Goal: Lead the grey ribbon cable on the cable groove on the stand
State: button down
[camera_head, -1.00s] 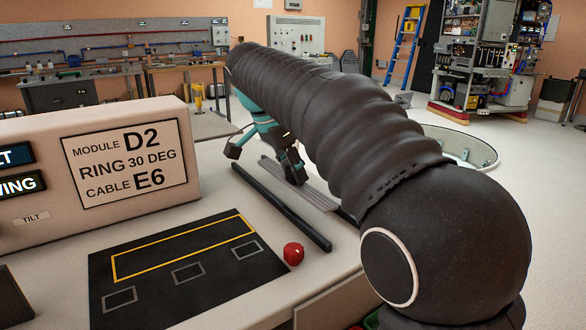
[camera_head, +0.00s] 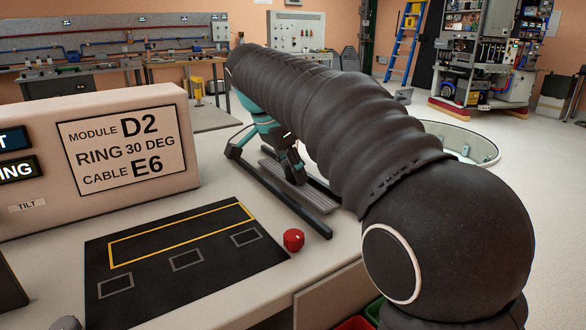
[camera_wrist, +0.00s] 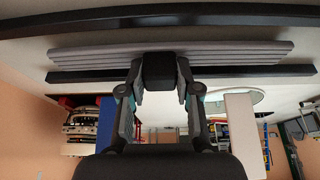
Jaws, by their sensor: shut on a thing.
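My gripper (camera_head: 291,163), teal with dark fingers, is shut on the grey ribbon cable (camera_head: 317,197). The cable is a flat, ridged strip held over the light stand top, and my forearm hides part of it. In the wrist view the cable (camera_wrist: 90,55) stretches across the picture, with a dark block (camera_wrist: 158,72) between my gripper's fingers (camera_wrist: 159,80) at its edge. The cable runs roughly parallel to a long black rail (camera_head: 283,200), just to the rail's right. I cannot tell from these views whether the cable touches the groove, or where the groove is.
A second dark bar (camera_wrist: 240,72) lies along the cable's other side. A red knob (camera_head: 293,240) and a black mat (camera_head: 145,280) with a yellow outline are on the stand. A sign box (camera_head: 100,150) reading "CABLE E6" stands at left.

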jog(key=shift+f, duration=0.35)
dwell(0.4)
jog(key=c, duration=0.7)
grip_release()
jog(key=shift+v, duration=6.05)
